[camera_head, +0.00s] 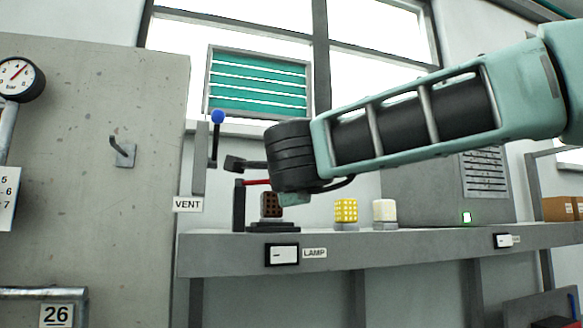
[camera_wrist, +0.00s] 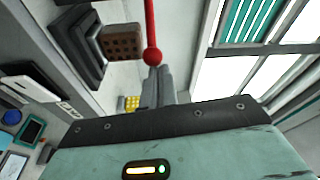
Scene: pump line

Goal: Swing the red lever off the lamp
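The red lever (camera_head: 257,182) runs level from a black post (camera_head: 239,206), above the dark brown-red lamp (camera_head: 271,206), and goes behind my wrist. In the wrist view the lever (camera_wrist: 151,25) comes down from the top edge to a red ball knob (camera_wrist: 152,57), beside the lamp (camera_wrist: 122,42). My gripper (camera_wrist: 159,70) has its grey fingers close together, with the tips right at the knob. I see nothing between them; whether they touch the knob is unclear. In the head view my wrist hides the fingers.
A blue-knobbed lever (camera_head: 217,118) stands upright by the VENT label (camera_head: 188,204). A yellow lamp (camera_head: 346,211) and a white lamp (camera_head: 384,211) stand to the right on the grey shelf (camera_head: 400,242). A grey cabinet (camera_head: 430,200) is behind.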

